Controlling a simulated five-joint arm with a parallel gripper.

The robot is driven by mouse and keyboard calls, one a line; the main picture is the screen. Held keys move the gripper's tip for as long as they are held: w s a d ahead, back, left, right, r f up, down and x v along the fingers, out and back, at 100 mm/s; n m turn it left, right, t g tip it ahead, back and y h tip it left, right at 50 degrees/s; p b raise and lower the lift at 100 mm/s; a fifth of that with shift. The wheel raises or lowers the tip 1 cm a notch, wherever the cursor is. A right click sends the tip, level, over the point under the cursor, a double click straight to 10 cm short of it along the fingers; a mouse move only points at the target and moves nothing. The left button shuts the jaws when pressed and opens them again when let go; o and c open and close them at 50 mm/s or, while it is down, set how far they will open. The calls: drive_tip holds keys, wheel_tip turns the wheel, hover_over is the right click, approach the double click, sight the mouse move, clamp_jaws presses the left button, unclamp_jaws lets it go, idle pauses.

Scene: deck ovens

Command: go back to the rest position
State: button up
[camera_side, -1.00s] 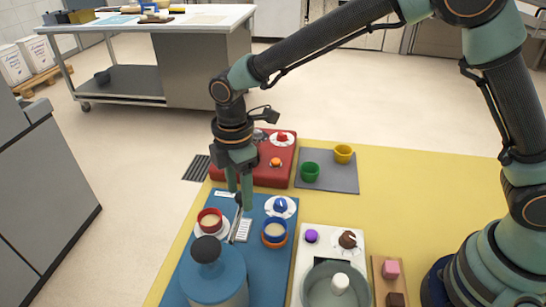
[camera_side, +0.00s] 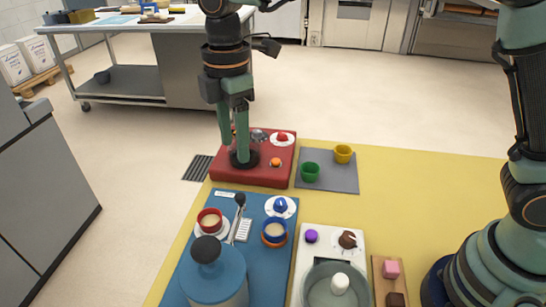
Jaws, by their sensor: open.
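My gripper (camera_side: 235,152) points straight down, with its two fingers apart and nothing seen between them. In the picture its fingertips overlap the left part of the red board (camera_side: 262,178), near a dark round piece (camera_side: 245,163) there. I cannot tell how high above the board the fingertips are. A thin lever with a black knob (camera_side: 239,199) stands tilted on the blue mat (camera_side: 265,262), below and apart from the gripper.

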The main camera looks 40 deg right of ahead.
drive_tip(key=s+d+r+m+t, duration=0.1)
drive_tip(key=s+d+r+m, duration=0.15)
drive_tip(key=d+m, duration=0.35)
drive_tip(key=s+d+r+m+t, duration=0.1)
drive_tip(key=d+r+m+t, duration=0.15)
drive_tip(key=d, duration=0.55)
drive_tip(key=s+d+f+m+t, duration=0.2)
drive_tip(key=s+d+m, duration=0.5)
drive_tip(key=d+m, duration=0.2)
drive_tip(key=shift+s+d+f, duration=0.15)
drive_tip(key=shift+s+d, duration=0.25)
drive_tip(key=shift+d, duration=0.2)
drive_tip(key=shift+m, duration=0.25)
